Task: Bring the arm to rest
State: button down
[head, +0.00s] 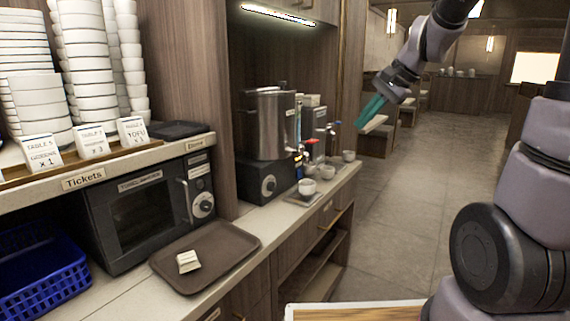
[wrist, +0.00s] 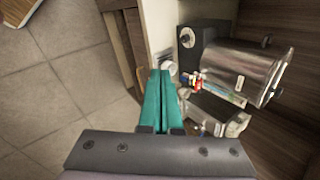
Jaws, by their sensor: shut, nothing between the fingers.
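My gripper (head: 368,111) hangs in the air to the right of the counter's far end in the head view, with its teal fingers pointing down and to the left. In the wrist view the two teal fingers (wrist: 160,78) lie side by side, closed together with nothing between them. The arm reaches in from the top right of the head view. The gripper appears apart from the counter and everything on it.
A steel urn (head: 268,122), small white cups (head: 307,187) and bottles stand on the counter's far end. A brown tray (head: 207,256) lies before a black oven (head: 140,215). A blue basket (head: 40,275) is at lower left. Open tiled floor (head: 400,215) lies to the right.

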jog(key=s+d+r+n+t+h, duration=0.1)
jog(key=s+d+r+n, duration=0.1)
jog(key=s, duration=0.6)
jog(key=s+d+r+n+t+h, duration=0.1)
jog(key=s+d+r+n+h, duration=0.1)
jog(key=s, duration=0.7)
jog(key=shift+d+r+n+t+h, duration=0.3)
jog(key=shift+d+r+n, duration=0.1)
jog(key=shift+r+n, duration=0.45)
